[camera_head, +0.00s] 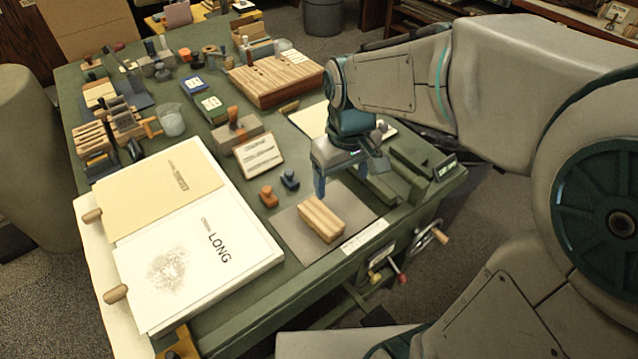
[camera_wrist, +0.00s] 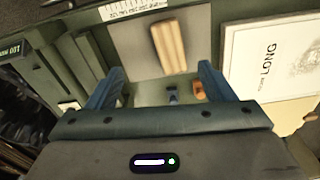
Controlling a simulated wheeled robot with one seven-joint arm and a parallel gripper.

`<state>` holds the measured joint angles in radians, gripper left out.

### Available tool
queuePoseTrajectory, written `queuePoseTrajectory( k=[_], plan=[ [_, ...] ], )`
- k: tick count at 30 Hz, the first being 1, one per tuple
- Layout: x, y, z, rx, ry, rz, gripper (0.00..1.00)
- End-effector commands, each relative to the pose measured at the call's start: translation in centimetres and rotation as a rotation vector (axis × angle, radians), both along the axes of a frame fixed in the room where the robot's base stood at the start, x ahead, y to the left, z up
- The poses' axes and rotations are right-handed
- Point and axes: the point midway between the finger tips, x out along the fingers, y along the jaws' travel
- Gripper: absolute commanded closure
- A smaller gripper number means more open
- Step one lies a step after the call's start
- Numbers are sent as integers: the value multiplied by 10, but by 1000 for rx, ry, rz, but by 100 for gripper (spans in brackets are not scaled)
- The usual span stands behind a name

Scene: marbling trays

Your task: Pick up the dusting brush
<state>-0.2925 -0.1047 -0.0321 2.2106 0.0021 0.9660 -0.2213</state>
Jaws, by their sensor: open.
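I cannot pick out a dusting brush for certain. The closest candidate is a pale striped wooden block (camera_head: 322,218), perhaps a brush body, lying on a grey mat (camera_head: 287,232) at the table's near right. No bristles show on it. My gripper (camera_head: 340,184) is open and empty, pointing down above the mat's far edge, behind the block. In the wrist view the blue fingers of my gripper (camera_wrist: 158,72) stand wide apart. The wooden block (camera_wrist: 168,48) shows past the fingertips, apart from them.
A small orange stamp (camera_head: 268,197) and a dark blue one (camera_head: 290,179) stand left of the gripper. Large paper sheets (camera_head: 215,255) cover the table's left front. A wooden-handled block (camera_head: 237,131), a wooden case (camera_head: 275,80) and a green device (camera_head: 420,160) stand nearby.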

Motion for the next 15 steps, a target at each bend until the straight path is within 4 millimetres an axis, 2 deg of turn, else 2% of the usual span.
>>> queuePoseTrajectory(
  k=[1, 6, 11, 15],
  plan=[
    [7, 10, -11, -7, 17, 43, 25],
    [22, 32, -27, -22, 52, 141, 25],
    [27, 39, -36, -28, 65, 176, 25],
    [27, 40, -58, -30, 69, 180, 25]
  ],
)
